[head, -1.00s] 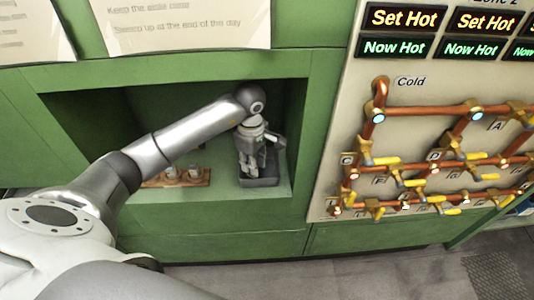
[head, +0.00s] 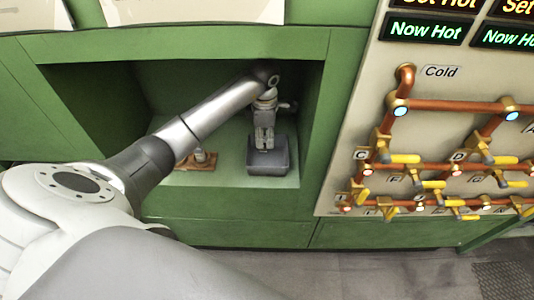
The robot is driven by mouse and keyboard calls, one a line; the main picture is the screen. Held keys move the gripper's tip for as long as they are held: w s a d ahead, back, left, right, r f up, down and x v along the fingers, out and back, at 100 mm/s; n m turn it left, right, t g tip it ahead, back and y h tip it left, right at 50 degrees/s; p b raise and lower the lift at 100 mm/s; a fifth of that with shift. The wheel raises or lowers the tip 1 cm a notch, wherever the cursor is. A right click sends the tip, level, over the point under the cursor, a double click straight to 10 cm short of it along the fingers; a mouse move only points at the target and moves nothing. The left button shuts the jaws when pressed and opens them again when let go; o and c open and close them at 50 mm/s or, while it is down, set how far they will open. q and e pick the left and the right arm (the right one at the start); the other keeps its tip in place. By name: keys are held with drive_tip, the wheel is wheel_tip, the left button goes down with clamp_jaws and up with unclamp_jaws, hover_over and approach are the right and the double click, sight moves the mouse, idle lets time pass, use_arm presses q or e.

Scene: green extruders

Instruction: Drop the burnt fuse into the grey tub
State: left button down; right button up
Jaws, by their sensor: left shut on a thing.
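The grey tub (head: 268,168) stands on the floor of the green recess, towards its right side. My left gripper (head: 265,148) points down right over the tub, its fingers close together and its tips near the tub's top. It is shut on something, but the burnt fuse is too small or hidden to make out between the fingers. Whether the tips are inside the rim or just above it I cannot tell. My right gripper is not in view.
A brown wooden block with light fittings (head: 199,161) sits left of the tub, partly behind my arm. The recess's right wall (head: 308,115) is close to my gripper. A panel of copper pipes with yellow-handled valves (head: 440,165) is at the right.

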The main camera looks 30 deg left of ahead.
use_arm(q)
drive_tip(key=shift+f, duration=0.25)
drive_tip(key=c, duration=1.2)
unclamp_jaws()
drive_tip(key=shift+r, duration=3.75)
drive_tip(key=shift+s, duration=0.1)
